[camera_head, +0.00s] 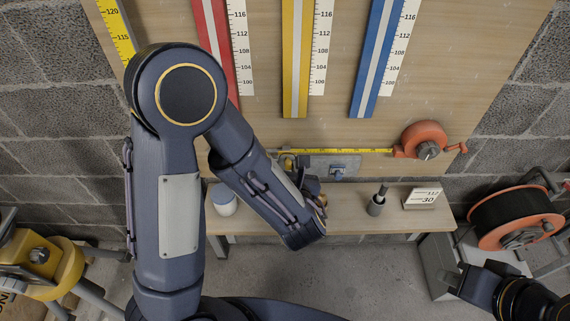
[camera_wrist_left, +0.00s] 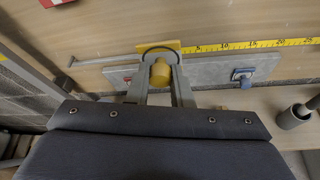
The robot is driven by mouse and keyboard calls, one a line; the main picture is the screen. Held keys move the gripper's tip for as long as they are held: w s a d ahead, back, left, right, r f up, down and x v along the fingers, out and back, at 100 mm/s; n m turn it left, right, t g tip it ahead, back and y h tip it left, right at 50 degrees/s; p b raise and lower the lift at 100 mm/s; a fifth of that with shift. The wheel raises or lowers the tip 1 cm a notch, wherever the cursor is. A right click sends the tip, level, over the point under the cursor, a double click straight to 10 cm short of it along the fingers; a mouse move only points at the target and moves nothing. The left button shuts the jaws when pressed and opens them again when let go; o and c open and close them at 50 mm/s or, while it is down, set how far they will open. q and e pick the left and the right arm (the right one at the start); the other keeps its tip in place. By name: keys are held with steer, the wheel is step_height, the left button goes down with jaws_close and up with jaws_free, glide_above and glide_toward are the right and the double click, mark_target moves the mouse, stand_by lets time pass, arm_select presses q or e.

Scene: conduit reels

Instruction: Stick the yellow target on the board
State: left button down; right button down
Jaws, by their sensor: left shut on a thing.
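My left gripper (camera_wrist_left: 161,88) is shut on the yellow target (camera_wrist_left: 160,72), a yellow knob between the fingers with a flat yellow plate behind it. The plate faces the wooden board (camera_head: 265,70); I cannot tell whether it touches. In the head view my left wrist (camera_head: 306,190) mostly hides the target, in front of the lower part of the board. My right gripper (camera_head: 449,279) is at the lower right edge, far from the board, and its jaws cannot be made out.
A yellow tape (camera_head: 340,151) runs across the board to an orange reel (camera_head: 425,140). A grey plate with a blue piece (camera_head: 337,173) is below it. The shelf (camera_head: 335,224) holds a white jar (camera_head: 224,199), a grey cup (camera_head: 376,206) and a number card (camera_head: 422,198). An orange-black reel (camera_head: 515,217) stands right.

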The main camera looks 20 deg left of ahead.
mark_target(289, 152)
arm_select(q)
steer(key=shift+w+a+p, duration=0.2)
steer(key=shift+w+a, duration=0.3)
steer(key=shift+w, duration=1.1)
steer(key=shift+w+a+p, duration=0.15)
steer(key=shift+w+a, duration=0.3)
steer(key=shift+w, duration=1.1)
steer(key=shift+w+a+p, duration=0.2)
steer(key=shift+w+a, duration=0.3)
steer(key=shift+w, duration=1.1)
steer(key=shift+b, duration=0.8)
steer(key=shift+w+a, duration=0.15)
steer(key=shift+w, duration=0.35)
steer(key=c, duration=0.7)
jaws_free()
steer(key=shift+s, duration=0.1)
